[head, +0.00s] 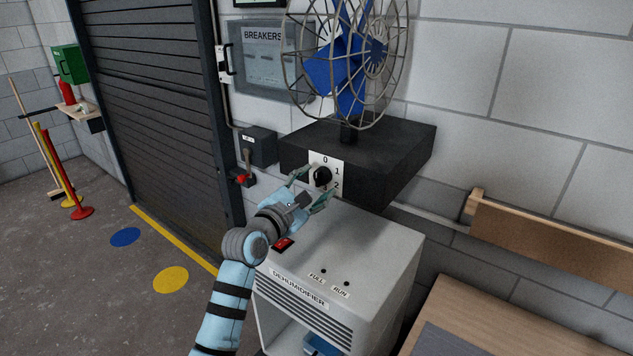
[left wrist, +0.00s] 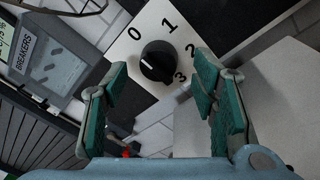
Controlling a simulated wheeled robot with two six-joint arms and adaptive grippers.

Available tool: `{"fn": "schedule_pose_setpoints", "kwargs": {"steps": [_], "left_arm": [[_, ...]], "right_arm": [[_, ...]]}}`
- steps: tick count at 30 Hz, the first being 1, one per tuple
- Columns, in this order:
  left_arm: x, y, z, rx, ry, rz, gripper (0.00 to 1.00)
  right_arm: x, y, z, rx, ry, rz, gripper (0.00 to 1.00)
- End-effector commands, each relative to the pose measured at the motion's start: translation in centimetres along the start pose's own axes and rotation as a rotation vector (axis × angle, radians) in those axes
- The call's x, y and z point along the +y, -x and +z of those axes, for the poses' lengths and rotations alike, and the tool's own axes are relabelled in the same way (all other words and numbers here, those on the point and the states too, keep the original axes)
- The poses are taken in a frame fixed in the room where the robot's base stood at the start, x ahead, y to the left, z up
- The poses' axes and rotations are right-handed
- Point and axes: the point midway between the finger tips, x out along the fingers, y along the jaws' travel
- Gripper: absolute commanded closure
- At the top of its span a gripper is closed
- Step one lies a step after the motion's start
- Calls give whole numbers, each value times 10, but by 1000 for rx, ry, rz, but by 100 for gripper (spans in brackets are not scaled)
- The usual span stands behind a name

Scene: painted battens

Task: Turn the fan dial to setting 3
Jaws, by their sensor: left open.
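The fan dial is a black round knob (head: 322,176) on a white plate (head: 328,160), fixed to the front of the dark box under the fan. In the left wrist view the knob (left wrist: 158,62) sits on the plate marked 0, 1, 2 and 3. A small pale mark shows on the knob's left part; I cannot tell which number it stands for. My left gripper (head: 308,188) is open, its teal fingers either side of the knob in the head view. In the left wrist view the fingers (left wrist: 160,105) are spread and the knob lies beyond them, apparently untouched. My right gripper is not in view.
The caged blue fan (head: 347,60) stands on the dark box (head: 400,150). The dehumidifier (head: 365,245) with a red switch (head: 282,244) is below my gripper. A red-handled lever box (head: 257,147) is left of the dial. A wooden bench (head: 490,320) is at right.

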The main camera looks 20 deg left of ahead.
Motion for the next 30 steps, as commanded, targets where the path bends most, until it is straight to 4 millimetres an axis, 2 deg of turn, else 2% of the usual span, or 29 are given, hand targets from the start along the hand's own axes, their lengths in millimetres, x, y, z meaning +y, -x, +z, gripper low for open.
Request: {"fn": "schedule_pose_setpoints", "kwargs": {"steps": [4, 12, 14, 21, 30], "left_arm": [[0, -17, 1, 0, 2, 0, 47], [0, -20, 0, 1, -1, 0, 47], [0, -20, 0, 1, -1, 0, 55], [0, -20, 0, 1, 0, 0, 93], [0, -20, -1, 0, -23, 1, 95]], "right_arm": [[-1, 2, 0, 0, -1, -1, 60], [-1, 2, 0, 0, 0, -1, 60], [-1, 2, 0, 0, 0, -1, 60], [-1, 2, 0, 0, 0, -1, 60], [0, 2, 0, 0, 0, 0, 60]]}}
